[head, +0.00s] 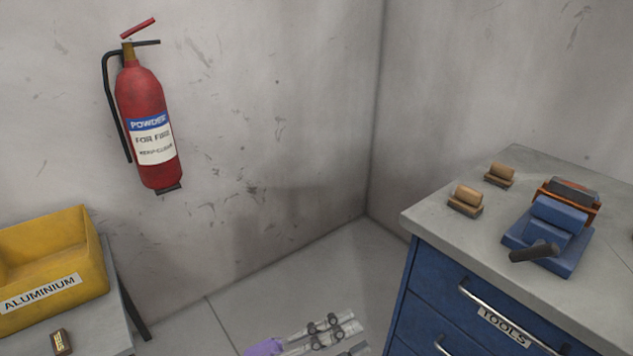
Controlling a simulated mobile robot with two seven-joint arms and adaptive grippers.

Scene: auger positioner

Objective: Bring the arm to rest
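A blue tool cabinet (455,300) stands right, bearing a blue vise (548,232) and two small wooden-topped blocks (465,199). A yellow aluminium bin (60,262) sits on the left table (110,330). A red fire extinguisher (143,105) hangs on the wall.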

